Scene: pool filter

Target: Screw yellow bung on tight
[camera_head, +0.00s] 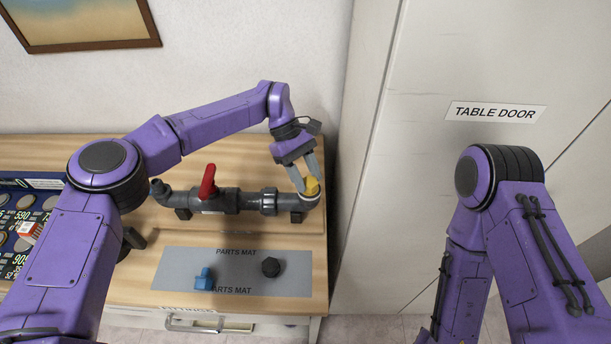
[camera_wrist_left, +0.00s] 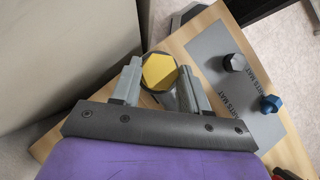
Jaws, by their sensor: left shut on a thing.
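The yellow bung (camera_head: 312,186) sits at the right end of the grey pipe assembly (camera_head: 245,201), at the upturned elbow. My left gripper (camera_head: 306,186) reaches down from above and is shut on the bung. In the left wrist view the hexagonal yellow top of the bung (camera_wrist_left: 159,72) shows between the two fingers of my left gripper (camera_wrist_left: 160,85). The threads and the seat under the bung are hidden, so how deep it sits cannot be told. My right arm comes in at the right of the head view; its gripper is out of sight.
A grey parts mat (camera_head: 170,270) holds a blue fitting (camera_head: 203,280) and a black knob (camera_head: 270,267). A red valve handle (camera_head: 208,182) stands up from the pipe. A white cabinet (camera_head: 400,200) labelled TABLE DOOR stands right of the table. A dark numbered board (camera_head: 12,185) lies at left.

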